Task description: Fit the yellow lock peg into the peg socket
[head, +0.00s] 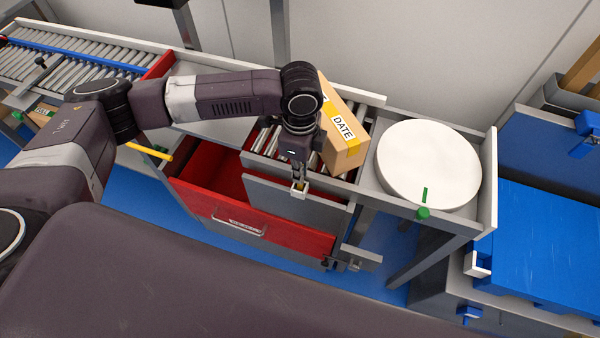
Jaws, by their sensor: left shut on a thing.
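My left gripper (299,183) points down over the front edge of the roller table, right of the open red drawer. It is shut on a small pale-yellow piece, which looks like the yellow lock peg (299,188); the fingers hide most of it. The piece is close to the grey front panel, and I cannot tell whether it touches anything. I cannot pick out the peg socket for certain; it may be hidden by the gripper. My right gripper is not in view.
A cardboard box (345,140) marked DATE stands tilted just behind the gripper. A white round plate (428,164) and a green knob (424,212) are to its right. The red drawer (250,228) stands open below left; a yellow bar (150,152) juts out at left.

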